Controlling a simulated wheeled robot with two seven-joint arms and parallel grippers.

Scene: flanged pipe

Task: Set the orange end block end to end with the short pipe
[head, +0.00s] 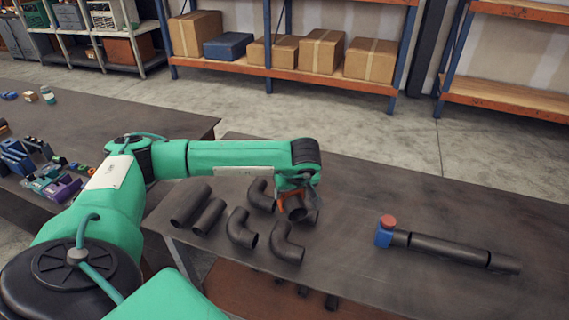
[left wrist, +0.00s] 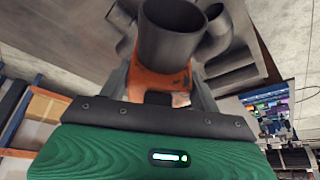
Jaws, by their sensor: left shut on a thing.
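The orange end block (head: 290,202) is at my left gripper (head: 297,188), which is shut on it. In the left wrist view the orange end block (left wrist: 158,82) sits between the two fingers of my left gripper (left wrist: 160,92), with a dark round open socket (left wrist: 168,35) on it facing the camera. Whether it touches the table is hidden. A straight row lies at the right of the head view: a blue end block (head: 383,238) with a red cap (head: 388,221), a long dark pipe (head: 450,249), and a short pipe (head: 505,264) at its right end. My right gripper is not in view.
Dark elbows (head: 241,229) (head: 287,245) lie close around my left gripper, with two loose straight pipes (head: 190,204) (head: 209,216) to their left. The dark table (head: 420,200) is bare behind the row and between it and the elbows. A second table (head: 110,107) holds small parts.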

